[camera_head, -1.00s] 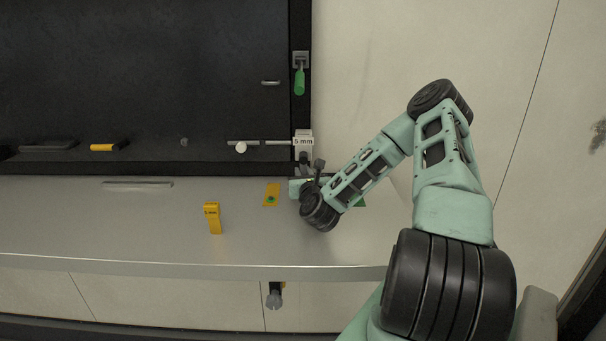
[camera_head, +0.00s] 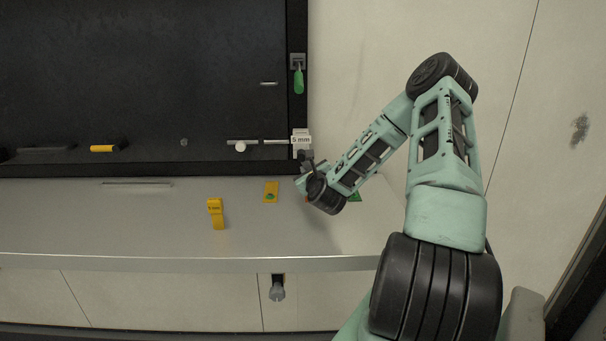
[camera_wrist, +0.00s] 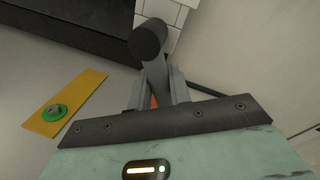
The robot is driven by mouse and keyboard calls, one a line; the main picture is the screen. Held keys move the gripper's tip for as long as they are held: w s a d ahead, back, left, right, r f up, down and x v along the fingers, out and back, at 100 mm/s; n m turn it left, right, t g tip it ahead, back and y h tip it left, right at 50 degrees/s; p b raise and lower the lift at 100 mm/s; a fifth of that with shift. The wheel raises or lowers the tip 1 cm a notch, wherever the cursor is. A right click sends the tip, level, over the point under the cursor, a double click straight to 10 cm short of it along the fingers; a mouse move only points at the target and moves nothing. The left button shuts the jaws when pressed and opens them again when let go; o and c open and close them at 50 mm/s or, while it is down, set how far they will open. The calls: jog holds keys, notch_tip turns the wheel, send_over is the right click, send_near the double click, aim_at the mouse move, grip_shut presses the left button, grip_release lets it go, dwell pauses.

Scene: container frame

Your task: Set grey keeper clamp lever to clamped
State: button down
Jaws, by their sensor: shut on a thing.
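The grey keeper clamp lever (camera_wrist: 153,66) ends in a dark round knob. It stands between the fingers of my gripper (camera_wrist: 159,92) in the wrist view, with the knob beyond the fingertips. My gripper is shut on it. In the head view my gripper (camera_head: 304,178) is at the lower right corner of the black panel, just below the white keeper block marked 5 mm (camera_head: 301,138). The lever is small and partly hidden by my wrist there, so its exact angle is hard to tell. White block faces also show behind the knob in the wrist view (camera_wrist: 172,14).
A yellow plate with a green button (camera_head: 270,192) lies on the shelf left of my gripper. A yellow tag (camera_head: 216,213) stands farther left. A green-handled latch (camera_head: 299,80) hangs higher on the panel's right edge. The grey shelf (camera_head: 130,225) is mostly clear.

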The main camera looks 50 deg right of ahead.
jog(key=n, duration=0.2)
jog(key=shift+s+d+r+n+g+b, duration=0.3)
jog(key=shift+s+r, duration=0.05)
jog(key=n, duration=0.2)
jog(key=r+n+b, duration=0.1)
jog(key=shift+s+d+g, duration=0.25)
jog(key=shift+s+g, duration=0.05)
jog(key=shift+g, duration=0.1)
jog(key=shift+s+d+r+n+g+b, duration=0.15)
jog(key=shift+r+n+g+b, duration=0.25)
jog(key=shift+n+b, duration=0.5)
jog(key=shift+s+r+n+h+b, duration=0.1)
jog(key=shift+r+n+h+b, duration=0.2)
jog(key=shift+n, duration=0.45)
jog(key=shift+r+n+h+b, duration=0.2)
jog(key=shift+r+n+b, duration=0.2)
jog(key=shift+n, duration=0.35)
jog(key=shift+r+g, duration=0.1)
jog(key=shift+g, duration=0.2)
jog(key=c, duration=1.3)
grip_release()
jog(key=shift+c, duration=0.2)
